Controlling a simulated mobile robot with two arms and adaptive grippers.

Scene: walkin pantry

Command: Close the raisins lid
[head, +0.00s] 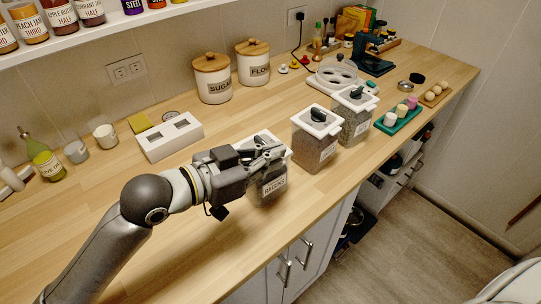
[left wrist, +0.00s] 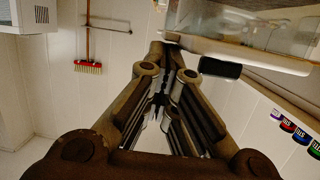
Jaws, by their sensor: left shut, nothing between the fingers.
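The raisins container (head: 269,190) is a clear box with a RAISINS label, standing on the wooden counter. Its white lid (head: 262,137) shows partly behind my left gripper (head: 280,151), which is shut and empty over the top of the container and hides much of it. In the left wrist view, the shut fingers of the left gripper (left wrist: 166,62) point toward a white lid (left wrist: 240,54) with a black knob (left wrist: 220,68), seen upside down beside the clear box. I cannot tell whether the lid is fully down or whether the fingers touch it. My right gripper is not in view.
Two similar lidded containers (head: 316,140) (head: 353,115) stand just right of the raisins. A white holder (head: 170,137), a sugar canister (head: 212,78) and a flour canister (head: 252,62) are behind. The front left counter (head: 195,260) is clear.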

